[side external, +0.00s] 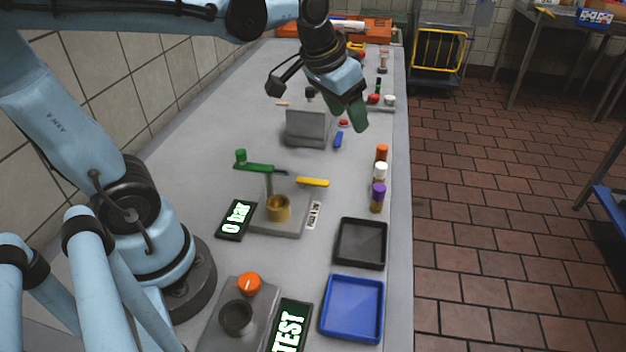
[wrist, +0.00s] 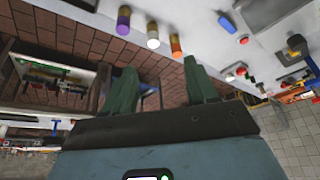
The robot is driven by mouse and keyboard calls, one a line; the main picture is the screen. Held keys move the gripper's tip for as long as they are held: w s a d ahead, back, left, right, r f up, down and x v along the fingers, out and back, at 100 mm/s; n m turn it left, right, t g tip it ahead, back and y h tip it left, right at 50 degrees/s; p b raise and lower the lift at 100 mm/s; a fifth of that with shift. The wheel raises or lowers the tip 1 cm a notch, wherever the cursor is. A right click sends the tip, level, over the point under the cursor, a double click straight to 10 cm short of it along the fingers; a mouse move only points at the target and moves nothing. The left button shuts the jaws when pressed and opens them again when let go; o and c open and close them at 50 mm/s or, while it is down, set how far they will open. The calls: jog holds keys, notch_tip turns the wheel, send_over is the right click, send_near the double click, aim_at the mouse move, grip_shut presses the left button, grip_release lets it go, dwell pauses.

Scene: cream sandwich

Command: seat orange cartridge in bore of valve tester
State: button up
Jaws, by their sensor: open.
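The orange cartridge (side external: 382,152) stands upright near the table's right edge, at the back of a row with a white one (side external: 380,171) and a purple one (side external: 378,196). In the wrist view the orange cartridge (wrist: 175,46) is at the right end of that row. The valve tester (side external: 280,215) is mid-table, with a brass bore (side external: 278,207), a green-handled lever and a yellow handle. My gripper (side external: 358,122) is open and empty, raised above and behind the cartridges. Its green fingers also show in the wrist view (wrist: 160,90).
A black tray (side external: 361,264) and a blue tray (side external: 352,333) lie at the front right. A grey unit with an orange knob (side external: 249,283) and a "TEST" panel (side external: 290,327) are at the front. A grey block (side external: 308,128) stands behind the tester.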

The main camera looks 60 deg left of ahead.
jog(key=w+a+g, duration=0.2)
jog(key=w, duration=0.6)
jog(key=g, duration=0.2)
send_near(383, 147)
jog(key=f, duration=0.6)
jog(key=w+f, duration=0.1)
jog(key=f, duration=0.3)
jog(key=shift+a+f, duration=0.15)
jog(key=shift+a, duration=0.05)
jog(key=shift+c, duration=0.3)
grip_shut()
